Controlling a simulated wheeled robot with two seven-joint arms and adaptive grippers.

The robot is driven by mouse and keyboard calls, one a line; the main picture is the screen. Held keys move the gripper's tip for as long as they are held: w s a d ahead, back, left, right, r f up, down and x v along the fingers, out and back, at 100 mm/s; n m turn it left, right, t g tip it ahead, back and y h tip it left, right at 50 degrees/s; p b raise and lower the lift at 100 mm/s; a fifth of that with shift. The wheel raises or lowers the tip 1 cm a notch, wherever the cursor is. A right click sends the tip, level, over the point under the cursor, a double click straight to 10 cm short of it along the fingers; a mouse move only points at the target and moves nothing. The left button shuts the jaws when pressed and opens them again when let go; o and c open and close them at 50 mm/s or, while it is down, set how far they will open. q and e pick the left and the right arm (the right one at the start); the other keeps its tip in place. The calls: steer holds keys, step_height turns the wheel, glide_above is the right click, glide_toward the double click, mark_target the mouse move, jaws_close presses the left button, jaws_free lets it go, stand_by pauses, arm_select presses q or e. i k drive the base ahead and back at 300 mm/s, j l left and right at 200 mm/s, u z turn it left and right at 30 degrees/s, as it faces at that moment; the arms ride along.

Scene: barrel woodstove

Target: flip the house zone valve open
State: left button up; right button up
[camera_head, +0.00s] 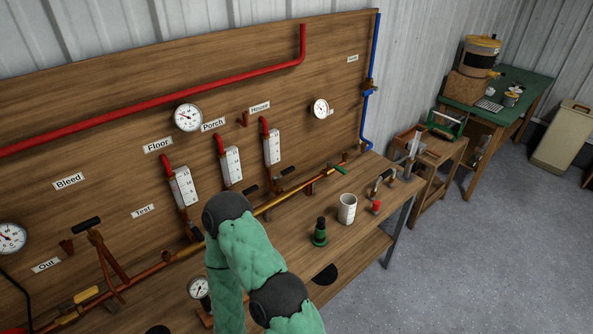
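The House label (259,107) is on the wooden board, right of the Porch label (213,125). Below it a short red pipe (264,127) leads into a white flow meter (271,148). A small black lever (288,170) shows at the lower right of this meter, close to the long brass pipe (315,180); it looks like the House zone valve's handle, but its exact setting is too small to tell. A green-sleeved arm of mine with black joints rises from the bottom centre, left of and nearer than this lever. Neither gripper shows.
A white can (347,209), a green-and-black fitting (320,232) and a red-topped piece (376,206) stand on the bench. Similar meters stand under Porch (232,165) and Floor (182,187). My arm hides part of the pipe and bench.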

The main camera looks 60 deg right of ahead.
mark_target(290, 169)
steer(key=z, duration=1.7)
steer(key=i+l+u, duration=0.1)
steer(key=u, duration=0.25)
steer(key=l+u, duration=0.35)
steer(key=i+l+u, duration=0.1)
steer(key=u, duration=0.2)
steer(key=l+u, duration=0.3)
steer(key=l, duration=1.4)
